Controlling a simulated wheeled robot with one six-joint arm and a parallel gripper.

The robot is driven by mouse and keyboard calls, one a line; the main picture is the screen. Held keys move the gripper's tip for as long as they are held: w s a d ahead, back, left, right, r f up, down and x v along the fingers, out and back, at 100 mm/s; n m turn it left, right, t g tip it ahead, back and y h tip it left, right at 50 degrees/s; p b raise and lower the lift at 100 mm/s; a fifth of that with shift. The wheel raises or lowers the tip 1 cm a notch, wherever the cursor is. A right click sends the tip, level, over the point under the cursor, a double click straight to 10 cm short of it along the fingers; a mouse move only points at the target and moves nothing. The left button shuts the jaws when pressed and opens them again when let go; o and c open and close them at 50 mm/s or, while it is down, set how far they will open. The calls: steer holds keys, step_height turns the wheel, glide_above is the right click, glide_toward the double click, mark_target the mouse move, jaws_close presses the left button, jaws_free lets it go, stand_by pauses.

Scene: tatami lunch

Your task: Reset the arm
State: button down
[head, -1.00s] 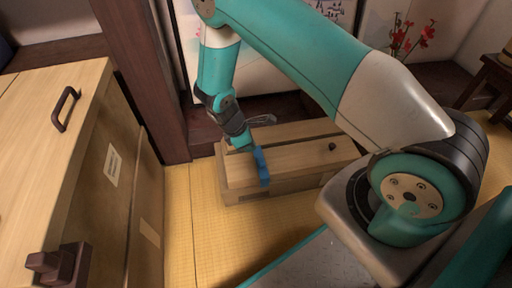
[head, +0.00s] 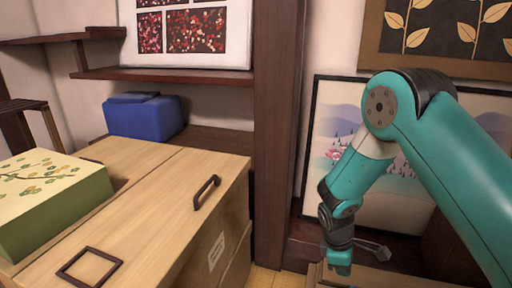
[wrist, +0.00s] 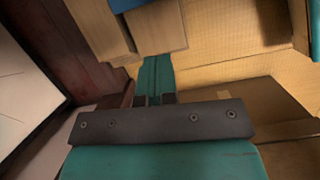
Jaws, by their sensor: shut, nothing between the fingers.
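My teal arm comes in from the right in the head view and hangs down. My gripper (head: 338,268) is near the bottom edge, beside the dark wooden post and in front of the framed landscape picture. In the wrist view my gripper (wrist: 156,75) points away with its teal fingers together and nothing held between them. A pale wooden box (wrist: 158,22) lies beyond the fingertips in that view. A blue thing (wrist: 124,4) shows only in part at the top edge.
A wooden cabinet (head: 165,195) with dark handles fills the lower left. A green patterned box (head: 50,195) and a blue container (head: 145,116) are also at left. A dark post (head: 277,130) stands between cabinet and arm. Tatami floor (wrist: 222,35) is partly bare.

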steer(key=s+a+r+m+y, duration=0.2)
steer(key=a+r, duration=0.2)
steer(key=r, duration=0.8)
steer(key=s+a+r+m+t+y+p, duration=0.1)
steer(key=s+a+r+m+y+p, duration=0.15)
steer(key=s+r, duration=0.85)
steer(key=s+a+r+m+y+p, duration=0.1)
steer(key=s+a+r+y+p, duration=0.2)
steer(key=s+r, duration=0.8)
step_height(320, 180, up, 38)
steer(key=w+p, duration=0.1)
steer(key=p, duration=3.5)
steer(key=shift+w+a, duration=0.3)
steer(key=shift+a, duration=0.1)
